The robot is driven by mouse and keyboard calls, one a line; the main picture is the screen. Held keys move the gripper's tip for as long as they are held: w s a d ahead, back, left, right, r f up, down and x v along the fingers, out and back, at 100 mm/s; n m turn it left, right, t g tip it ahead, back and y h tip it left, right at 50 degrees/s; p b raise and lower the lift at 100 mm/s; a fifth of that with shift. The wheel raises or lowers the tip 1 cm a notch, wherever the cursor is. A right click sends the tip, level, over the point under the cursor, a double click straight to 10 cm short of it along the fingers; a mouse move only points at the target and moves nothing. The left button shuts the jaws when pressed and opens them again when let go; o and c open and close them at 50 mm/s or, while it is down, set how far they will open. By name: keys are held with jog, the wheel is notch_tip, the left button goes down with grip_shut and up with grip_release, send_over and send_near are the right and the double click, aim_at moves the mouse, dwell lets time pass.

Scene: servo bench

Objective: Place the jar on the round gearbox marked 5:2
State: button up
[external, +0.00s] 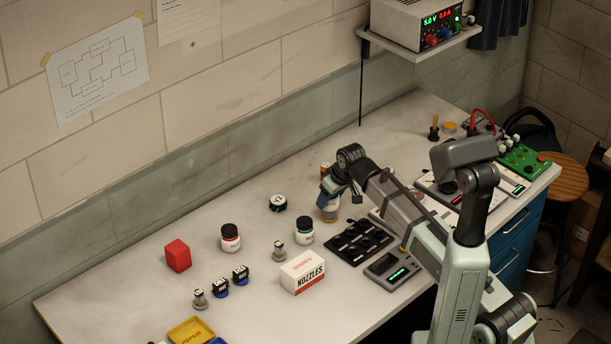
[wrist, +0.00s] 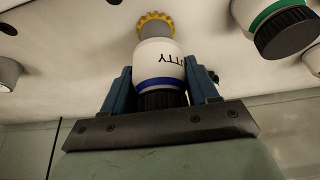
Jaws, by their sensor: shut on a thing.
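My gripper (wrist: 160,88) is shut on a white jar (wrist: 160,60) with a blue band, a black lid and lettering that ends in "TTY". The lid is toward my palm. In the external view my gripper (external: 334,187) is above the middle of the bench, and the jar is partly hidden by the fingers. Just beyond the jar's far end is a grey round gearbox with a yellow toothed rim (wrist: 155,18); its yellowish base (external: 329,216) shows below the jar. I cannot tell whether jar and gearbox touch. Another small round gearbox (external: 279,251) stands to the left. No ratio marking is legible.
A green-banded jar (external: 304,232) stands close left, and a red-banded jar (external: 231,239) farther left. A black tray (external: 360,243) is right of my gripper. A nozzles box (external: 302,274), red block (external: 178,255) and yellow repair tray (external: 190,331) lie toward the front and left.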

jog(key=shift+f, duration=0.2)
jog(key=o, duration=1.1)
jog(key=shift+o, duration=0.2)
jog(key=shift+r, duration=0.15)
jog(key=v, duration=1.2)
